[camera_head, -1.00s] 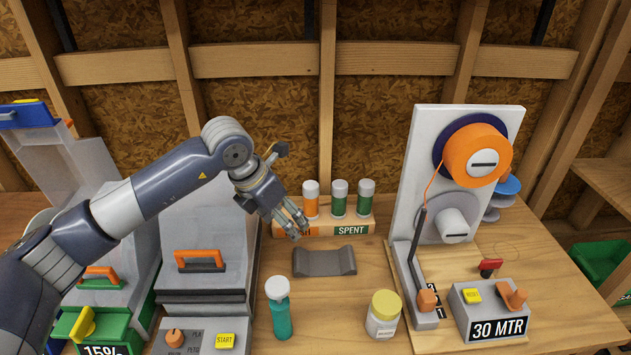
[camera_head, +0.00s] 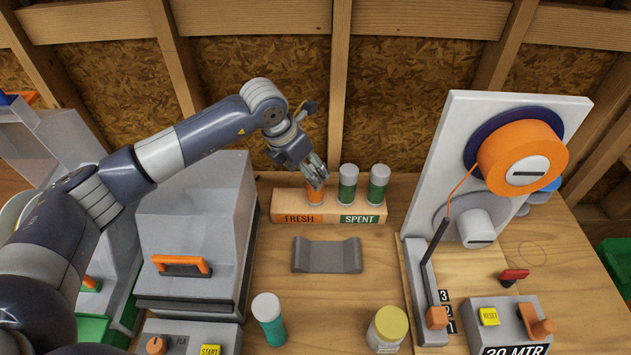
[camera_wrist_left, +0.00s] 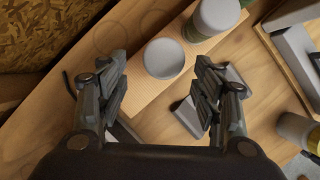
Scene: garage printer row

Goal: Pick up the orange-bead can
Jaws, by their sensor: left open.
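The orange-bead can (camera_head: 315,197), orange with a white lid, stands upright in the FRESH side of a wooden rack (camera_head: 290,205). My left gripper (camera_head: 317,178) is at its top in the head view and hides most of the lid. In the left wrist view the can's round pale lid (camera_wrist_left: 164,58) shows from above, between and just beyond the open fingers (camera_wrist_left: 160,76). The fingers hold nothing; whether they touch the can I cannot tell. My right gripper is not in view.
Two green cans (camera_head: 347,186) (camera_head: 378,186) stand close on the right, in the SPENT side. A grey cradle (camera_head: 327,255) lies in front of the rack.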

